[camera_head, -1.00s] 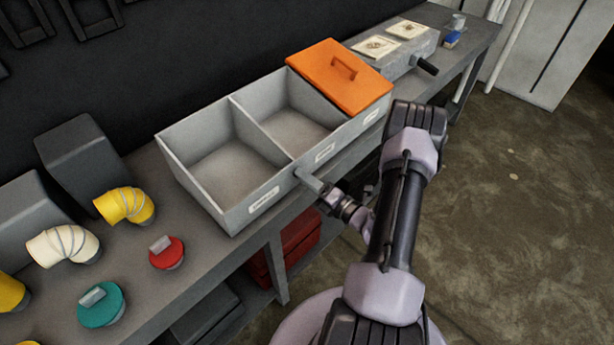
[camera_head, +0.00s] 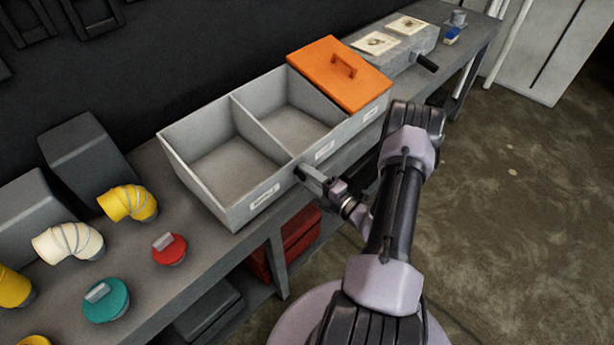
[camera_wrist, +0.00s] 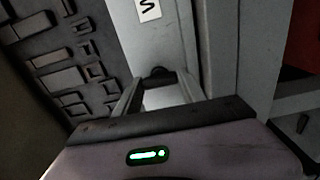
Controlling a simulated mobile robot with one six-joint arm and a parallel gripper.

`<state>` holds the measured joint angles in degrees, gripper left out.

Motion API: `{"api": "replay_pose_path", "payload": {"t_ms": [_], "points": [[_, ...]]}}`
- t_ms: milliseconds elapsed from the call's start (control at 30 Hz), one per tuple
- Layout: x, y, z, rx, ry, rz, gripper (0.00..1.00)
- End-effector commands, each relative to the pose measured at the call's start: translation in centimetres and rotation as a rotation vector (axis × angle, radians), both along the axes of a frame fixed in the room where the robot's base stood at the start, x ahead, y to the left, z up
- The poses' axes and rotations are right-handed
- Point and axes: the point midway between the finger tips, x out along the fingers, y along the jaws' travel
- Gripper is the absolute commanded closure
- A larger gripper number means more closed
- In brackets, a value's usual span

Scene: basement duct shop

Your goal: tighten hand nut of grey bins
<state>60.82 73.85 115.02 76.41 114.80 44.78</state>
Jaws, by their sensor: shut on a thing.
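The grey bins (camera_head: 245,213) stand on the bench as one long open-topped box. Two compartments are open and empty, and an orange lid (camera_head: 325,87) covers the far right one. My gripper (camera_head: 302,172) is at the front wall of the bins, near the divider between the open compartments. In the wrist view my gripper (camera_wrist: 157,88) has its two fingers either side of a small dark hand nut (camera_wrist: 157,73) on the grey front and is shut on it. In the head view my fingers hide the nut.
A red knobbed cap (camera_head: 169,252), a teal one (camera_head: 106,302) and yellow and cream elbows lie on the bench at left. A grey block with a black handle (camera_head: 427,62) is beyond the lid. Red boxes (camera_head: 293,240) sit under the bench. The floor at right is clear.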

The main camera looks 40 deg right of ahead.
Motion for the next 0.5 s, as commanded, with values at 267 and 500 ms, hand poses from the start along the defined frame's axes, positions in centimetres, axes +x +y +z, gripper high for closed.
{"api": "replay_pose_path", "payload": {"t_ms": [267, 500], "points": [[-0.04, 0.1, -0.11, 0.003, 0.002, 0.001, 0.93], [-0.02, 0.05, -0.05, 0.001, 0.001, 0.001, 0.31]]}}
